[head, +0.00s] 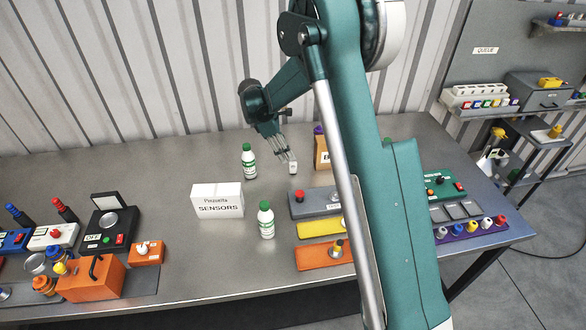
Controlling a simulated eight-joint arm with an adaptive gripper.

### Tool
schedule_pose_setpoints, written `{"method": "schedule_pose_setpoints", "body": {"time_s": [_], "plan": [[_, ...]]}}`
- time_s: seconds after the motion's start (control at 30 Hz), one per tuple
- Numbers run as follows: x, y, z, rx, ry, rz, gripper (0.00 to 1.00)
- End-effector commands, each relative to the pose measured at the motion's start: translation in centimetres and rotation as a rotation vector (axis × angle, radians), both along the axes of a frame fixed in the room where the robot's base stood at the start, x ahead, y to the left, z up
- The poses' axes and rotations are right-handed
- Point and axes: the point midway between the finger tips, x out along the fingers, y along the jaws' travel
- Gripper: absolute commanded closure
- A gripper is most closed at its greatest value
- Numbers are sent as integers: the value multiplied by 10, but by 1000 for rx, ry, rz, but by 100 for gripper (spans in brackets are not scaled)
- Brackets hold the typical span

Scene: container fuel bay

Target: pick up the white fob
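A small white block (293,168), which looks like the white fob, is on or just above the grey table behind the white box. My gripper (286,157) reaches down from the upper left, its fingertips right at the upper left of the fob. The fingers look close together, but at this size I cannot tell whether they touch or grip the fob, or how far they are open.
A green-capped white bottle (249,162) stands close left of my gripper, and another (266,220) stands nearer the front. The white SENSORS box (217,200) lies front left. An orange-brown box (321,151) is close right. Colored trays (319,229) lie front right.

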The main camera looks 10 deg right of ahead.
Motion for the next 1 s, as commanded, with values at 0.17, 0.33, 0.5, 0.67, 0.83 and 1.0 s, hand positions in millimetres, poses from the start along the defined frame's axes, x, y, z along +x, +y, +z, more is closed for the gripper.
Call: {"method": "schedule_pose_setpoints", "body": {"time_s": [0.17,0.33,0.5,0.67,0.83,1.0], "plan": [[0,-2,-3,0,0,-1,73],[-1,-7,-16,0,-1,-2,73],[-1,-10,-23,0,-1,-2,73],[-1,-10,-24,0,0,-1,73],[-2,-10,-25,0,0,-1,73],[-3,-13,-34,0,-1,-2,73]]}}
